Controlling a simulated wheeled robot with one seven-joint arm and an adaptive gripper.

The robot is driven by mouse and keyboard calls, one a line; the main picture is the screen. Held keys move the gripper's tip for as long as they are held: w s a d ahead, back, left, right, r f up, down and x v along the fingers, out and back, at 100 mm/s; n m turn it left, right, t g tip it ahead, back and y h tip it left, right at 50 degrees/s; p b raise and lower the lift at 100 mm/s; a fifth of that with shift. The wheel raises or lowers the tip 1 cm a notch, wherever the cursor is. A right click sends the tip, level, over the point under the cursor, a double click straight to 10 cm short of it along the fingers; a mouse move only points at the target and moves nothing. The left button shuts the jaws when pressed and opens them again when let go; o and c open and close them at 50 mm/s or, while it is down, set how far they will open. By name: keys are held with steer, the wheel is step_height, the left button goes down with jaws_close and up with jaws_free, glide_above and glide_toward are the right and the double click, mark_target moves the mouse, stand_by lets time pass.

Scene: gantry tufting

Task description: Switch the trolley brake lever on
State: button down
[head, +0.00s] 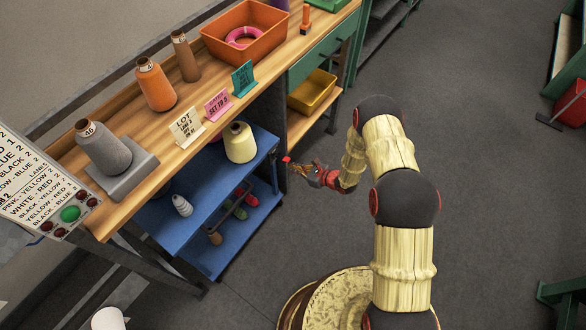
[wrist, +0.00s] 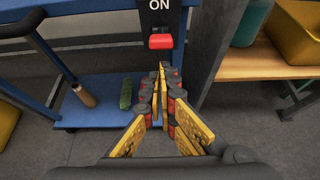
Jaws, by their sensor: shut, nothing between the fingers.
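The brake lever shows in the wrist view as a red block (wrist: 161,41) on a dark upright plate (wrist: 160,17) marked ON above it. In the head view it is a small red tip (head: 287,159) beside the blue trolley (head: 223,238). My gripper (wrist: 162,70) has its fingers together and empty, just below the red block in the wrist view. I cannot tell whether the tips touch it. In the head view my gripper (head: 295,165) is right beside the lever at the trolley's right end.
The wooden bench (head: 150,120) stands above the trolley, with cones, cards and an orange bin (head: 245,45) on it. A yellow bin (head: 312,92) sits on a low shelf to the lever's right. A yellow cone (head: 239,143) stands on the trolley.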

steer(key=shift+r+p, duration=0.3)
steer(key=shift+r, duration=0.45)
steer(key=shift+f, duration=0.1)
